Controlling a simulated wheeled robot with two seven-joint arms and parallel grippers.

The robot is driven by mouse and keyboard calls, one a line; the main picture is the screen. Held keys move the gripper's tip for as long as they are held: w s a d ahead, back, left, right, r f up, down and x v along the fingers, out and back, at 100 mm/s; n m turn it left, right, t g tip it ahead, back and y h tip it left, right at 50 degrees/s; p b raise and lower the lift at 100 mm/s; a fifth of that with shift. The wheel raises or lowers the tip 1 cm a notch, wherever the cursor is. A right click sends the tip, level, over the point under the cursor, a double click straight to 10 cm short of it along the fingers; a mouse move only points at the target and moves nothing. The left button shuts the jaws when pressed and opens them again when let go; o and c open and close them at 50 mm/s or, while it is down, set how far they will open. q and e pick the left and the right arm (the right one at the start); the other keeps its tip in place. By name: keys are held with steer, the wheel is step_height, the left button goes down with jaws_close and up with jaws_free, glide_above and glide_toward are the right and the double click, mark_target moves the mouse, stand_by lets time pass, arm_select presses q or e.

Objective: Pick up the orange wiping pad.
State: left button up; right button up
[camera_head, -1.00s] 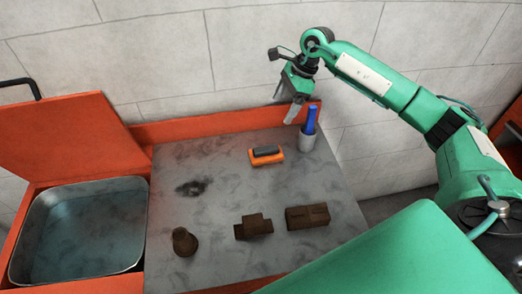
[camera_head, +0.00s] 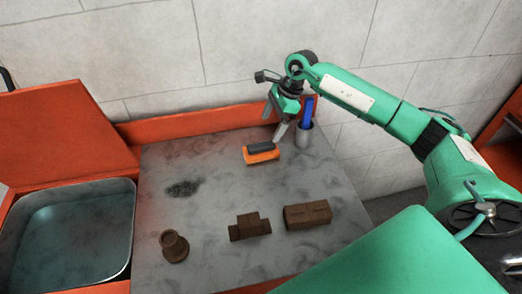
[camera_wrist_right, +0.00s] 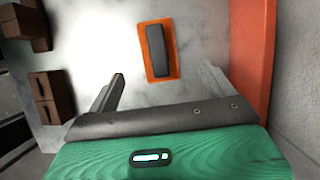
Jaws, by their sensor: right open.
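The orange wiping pad (camera_head: 262,156) with its dark grey grip lies flat toward the back of the grey worktop. It also shows in the right wrist view (camera_wrist_right: 147,50), ahead of the jaws and lying roughly between their lines. My right gripper (camera_head: 274,130) is open and empty, above and behind the pad, apart from it. In the right wrist view its two fingers (camera_wrist_right: 162,88) stand wide apart. My left gripper is in neither view.
A grey cup (camera_head: 304,134) with a blue-handled tool stands right of the pad. Brown parts sit in front: a flanged piece (camera_head: 174,246), a stepped block (camera_head: 250,226) and a rectangular block (camera_head: 308,215). A metal basin (camera_head: 68,235) is at left. An orange ledge (camera_head: 200,124) runs behind the worktop.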

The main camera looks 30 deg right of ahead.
mark_target(262, 144)
steer(key=p+x, duration=0.1)
steer(key=x, duration=0.4)
steer(key=shift+a+f+p, duration=0.2)
steer(key=shift+f+p, duration=0.4)
steer(key=shift+f, duration=0.05)
steer(key=p+x, duration=0.1)
steer(key=x, duration=0.2)
steer(key=shift+s+f, duration=0.1)
steer(key=shift+f, duration=0.4)
steer(key=c, duration=1.1)
